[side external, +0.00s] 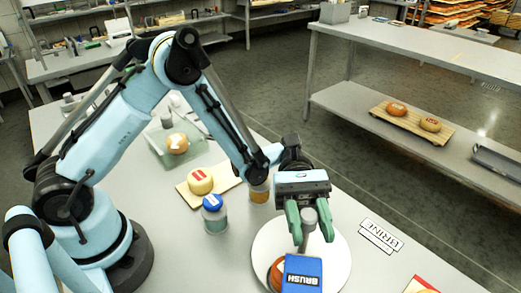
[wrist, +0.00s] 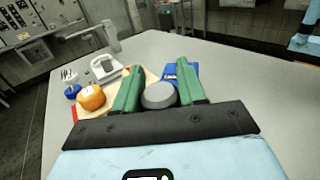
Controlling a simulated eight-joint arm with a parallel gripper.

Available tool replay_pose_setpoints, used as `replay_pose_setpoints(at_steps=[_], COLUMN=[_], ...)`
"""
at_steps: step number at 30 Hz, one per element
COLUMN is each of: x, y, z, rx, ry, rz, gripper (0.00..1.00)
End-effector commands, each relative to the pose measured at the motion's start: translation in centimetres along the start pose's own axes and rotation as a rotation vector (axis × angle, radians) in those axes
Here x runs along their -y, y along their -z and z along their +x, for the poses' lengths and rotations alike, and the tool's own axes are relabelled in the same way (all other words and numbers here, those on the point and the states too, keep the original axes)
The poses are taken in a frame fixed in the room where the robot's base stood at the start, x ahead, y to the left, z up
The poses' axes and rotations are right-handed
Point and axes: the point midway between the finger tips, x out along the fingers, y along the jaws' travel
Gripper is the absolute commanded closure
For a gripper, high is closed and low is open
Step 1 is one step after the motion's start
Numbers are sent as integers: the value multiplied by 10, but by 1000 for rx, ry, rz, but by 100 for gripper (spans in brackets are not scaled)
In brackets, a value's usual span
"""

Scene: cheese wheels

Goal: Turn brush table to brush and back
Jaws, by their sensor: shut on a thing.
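The brush table is a round white disc (side external: 262,240) at the bottom centre of the side view. A blue block lettered BRUSH (side external: 302,272) is at its front edge, partly covering an orange-brown cheese wheel (side external: 276,274). The block is cut by the frame's bottom edge. My gripper (side external: 308,218) points down over the disc, its green fingers shut on a grey round-topped knob (wrist: 159,95). The knob's lower end is hidden in the wrist view. That view also shows an orange cheese wheel (wrist: 91,97) left of the fingers and a blue object (wrist: 168,72) behind them.
A yellow cheese wheel (side external: 200,181) on a board, a blue-lidded jar (side external: 214,213) and an amber jar (side external: 260,190) stand left of the disc. A BRINE sign (side external: 381,236) lies to the right, with bare tabletop around it.

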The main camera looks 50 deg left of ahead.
Motion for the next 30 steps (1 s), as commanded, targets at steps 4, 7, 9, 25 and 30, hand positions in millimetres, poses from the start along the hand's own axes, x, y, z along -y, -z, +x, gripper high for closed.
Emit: replay_pose_setpoints(at_steps=[4, 7, 9, 25, 30], x=[0, 0, 0, 0, 0], y=[0, 0, 0, -6, -26], z=[0, 0, 0, 0, 0], rx=[0, 0, 0, 0, 0], ry=[7, 6, 6, 5, 5], rz=[-1, -1, -1, 0, 0], gripper=[100, 100, 57, 39, 39])
